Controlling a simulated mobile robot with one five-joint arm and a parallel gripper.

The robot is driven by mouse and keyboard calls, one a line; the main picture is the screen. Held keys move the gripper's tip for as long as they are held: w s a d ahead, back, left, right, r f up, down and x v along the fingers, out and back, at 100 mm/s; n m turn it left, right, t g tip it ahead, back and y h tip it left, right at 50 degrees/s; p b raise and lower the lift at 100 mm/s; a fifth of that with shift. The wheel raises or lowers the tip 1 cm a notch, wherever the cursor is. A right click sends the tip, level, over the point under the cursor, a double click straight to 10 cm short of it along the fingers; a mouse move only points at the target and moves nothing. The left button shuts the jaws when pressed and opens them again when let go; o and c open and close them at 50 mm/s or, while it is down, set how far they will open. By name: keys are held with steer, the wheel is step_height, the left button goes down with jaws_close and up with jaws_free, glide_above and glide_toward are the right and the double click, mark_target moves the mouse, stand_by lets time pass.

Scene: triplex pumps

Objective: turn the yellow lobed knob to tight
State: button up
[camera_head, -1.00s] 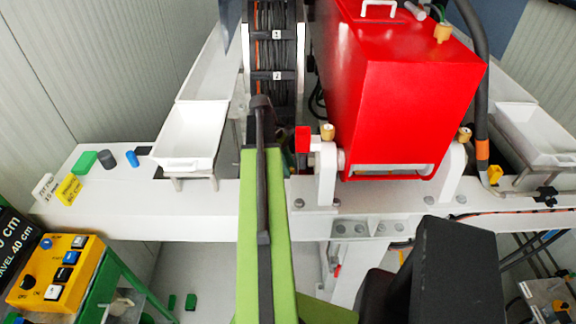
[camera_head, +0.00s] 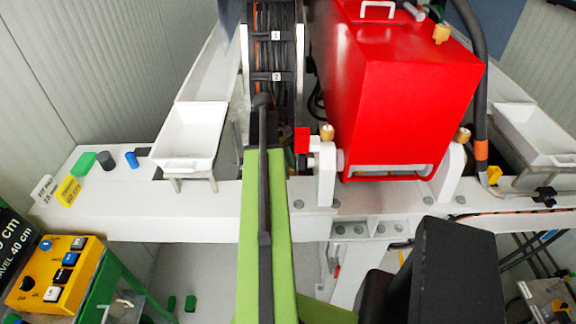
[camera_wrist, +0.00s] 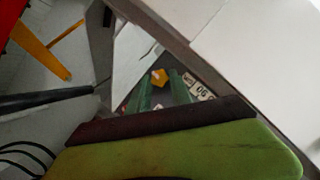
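A small yellow knob-like piece (camera_wrist: 159,77) shows in the middle of the wrist view, between two green strips and beside a white plate with dark characters. Its turned position is too small to tell. In the head view a small yellow piece (camera_head: 495,174) sits by the right end of the white frame; I cannot tell whether it is the same one. My green arm reaches forward up the middle of the head view, and its far end is dark. A green and dark red part fills the bottom of the wrist view.
A red housing (camera_head: 405,110) stands behind the white beam (camera_head: 200,205), with brass-coloured knobs (camera_head: 327,131) near it. A white tray (camera_head: 188,132) is left of my arm. A yellow button box (camera_head: 55,275) stands at the lower left. A dark cable (camera_head: 482,100) runs down at right.

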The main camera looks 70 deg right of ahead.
steer(key=o, duration=0.4)
steer(key=shift+r, duration=0.1)
steer(key=p+v, duration=1.6)
steer(key=v, duration=0.1)
steer(key=shift+w+r, duration=0.1)
steer(key=shift+w, duration=0.05)
